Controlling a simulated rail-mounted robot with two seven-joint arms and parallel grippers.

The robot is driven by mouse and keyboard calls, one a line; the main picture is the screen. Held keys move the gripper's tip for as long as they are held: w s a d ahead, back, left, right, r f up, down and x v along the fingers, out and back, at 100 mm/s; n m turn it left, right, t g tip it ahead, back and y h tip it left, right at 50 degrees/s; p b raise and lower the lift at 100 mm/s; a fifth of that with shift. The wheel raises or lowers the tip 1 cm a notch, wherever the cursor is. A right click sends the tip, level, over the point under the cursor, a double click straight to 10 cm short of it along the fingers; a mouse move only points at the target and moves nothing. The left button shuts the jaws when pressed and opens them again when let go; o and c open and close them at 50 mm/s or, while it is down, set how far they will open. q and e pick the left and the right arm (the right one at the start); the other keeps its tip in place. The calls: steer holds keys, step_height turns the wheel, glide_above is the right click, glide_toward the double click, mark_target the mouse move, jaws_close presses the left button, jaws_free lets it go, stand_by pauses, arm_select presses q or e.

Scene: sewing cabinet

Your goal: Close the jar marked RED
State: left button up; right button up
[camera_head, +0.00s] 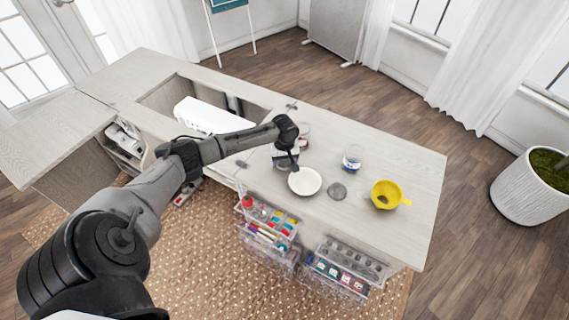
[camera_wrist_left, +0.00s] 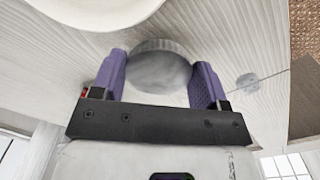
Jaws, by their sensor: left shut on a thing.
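My left gripper (camera_head: 289,165) is over the table beside the white plate, fingers pointing down. In the left wrist view its purple fingers (camera_wrist_left: 160,80) are shut on a round grey lid (camera_wrist_left: 160,66) with a ribbed edge. Another jar (camera_head: 303,130) stands behind the gripper. A third clear jar with a blue band (camera_head: 352,158) stands apart to the right. A flat grey lid (camera_head: 337,191) lies on the table right of the plate. I cannot read a RED mark on any jar.
A white plate (camera_head: 305,182) lies just in front of the gripper. A yellow funnel-like bowl (camera_head: 386,194) is further right. Clear drawers (camera_head: 268,222) with coloured supplies hang at the front edge. A white machine (camera_head: 207,116) sits in the recess at left.

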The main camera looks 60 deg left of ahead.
arm_select(q)
steer(key=w+d+r+p, duration=0.2)
steer(key=w+d+r, duration=0.2)
steer(key=d+r, duration=0.4)
steer(key=d, duration=0.3)
steer(key=shift+r+p, duration=0.2)
steer(key=shift+p, duration=0.15)
arm_select(e)
step_height(320, 180, up, 3)
steer(key=shift+r, duration=0.1)
arm_select(q)
steer(key=shift+s, duration=0.1)
arm_select(e)
steer(key=o, duration=1.2)
steer(key=shift+o, duration=0.2)
arm_select(q)
steer(key=w+d+r+m, duration=0.4)
steer(key=d+r+m, duration=0.2)
steer(key=d+r, duration=0.75)
steer(key=s+d+r+m, duration=0.7)
steer(key=d+r, duration=0.2)
steer(key=d, duration=0.1)
steer(key=shift+r+m, duration=0.3)
steer(key=shift+r, duration=0.05)
